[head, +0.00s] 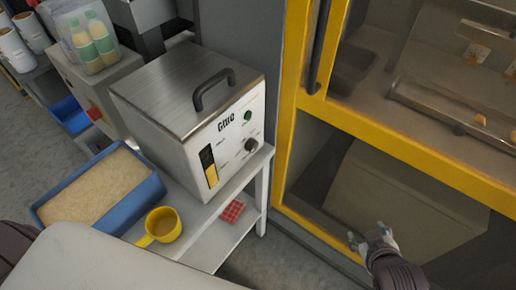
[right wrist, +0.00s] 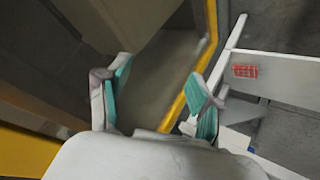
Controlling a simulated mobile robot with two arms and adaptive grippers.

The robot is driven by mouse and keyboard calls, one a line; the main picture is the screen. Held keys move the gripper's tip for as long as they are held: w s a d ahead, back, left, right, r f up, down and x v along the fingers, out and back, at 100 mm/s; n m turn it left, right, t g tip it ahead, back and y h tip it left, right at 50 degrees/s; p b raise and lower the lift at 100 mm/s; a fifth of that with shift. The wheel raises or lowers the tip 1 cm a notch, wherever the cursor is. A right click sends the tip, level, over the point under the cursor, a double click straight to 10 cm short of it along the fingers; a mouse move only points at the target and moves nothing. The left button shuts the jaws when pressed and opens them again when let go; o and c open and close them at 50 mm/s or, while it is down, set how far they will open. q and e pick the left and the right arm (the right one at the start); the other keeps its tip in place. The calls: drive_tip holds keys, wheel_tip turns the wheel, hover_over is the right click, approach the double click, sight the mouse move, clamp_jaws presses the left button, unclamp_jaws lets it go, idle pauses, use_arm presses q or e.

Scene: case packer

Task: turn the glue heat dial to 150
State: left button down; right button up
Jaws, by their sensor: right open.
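The glue unit (head: 190,115) is a metal box with a black lid handle, standing on a white table in the head view. Its front panel has a black dial (head: 251,145), a green button (head: 248,116) above it and a black-and-yellow level window (head: 209,165). The dial's setting is too small to read. My right gripper (head: 372,237) is open and empty, low in front of the yellow-framed cabinet, right of and apart from the dial. Its spread fingers show in the right wrist view (right wrist: 160,95). My left gripper is out of view.
A blue tray of granules (head: 155,190) and a yellow mug (head: 163,226) stand near the unit. A red grid-like item (head: 232,211) lies on the lower shelf. The yellow cabinet frame (head: 290,120) rises right of the unit, with a narrow gap between.

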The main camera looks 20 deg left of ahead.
drive_tip(key=w+a+r+n+t+y, duration=0.2)
drive_tip(key=w+a+r+n+t, duration=0.15)
drive_tip(key=w, duration=0.25)
drive_tip(key=n+g+y, duration=0.5)
drive_tip(key=n+y, duration=0.9)
drive_tip(key=n, duration=1.3)
approach(255, 147)
drive_tip(key=p+x, duration=0.1)
drive_tip(key=x, duration=0.8)
drive_tip(key=shift+s, duration=0.1)
drive_tip(key=c, duration=1.1)
drive_tip(key=shift+c, duration=0.2)
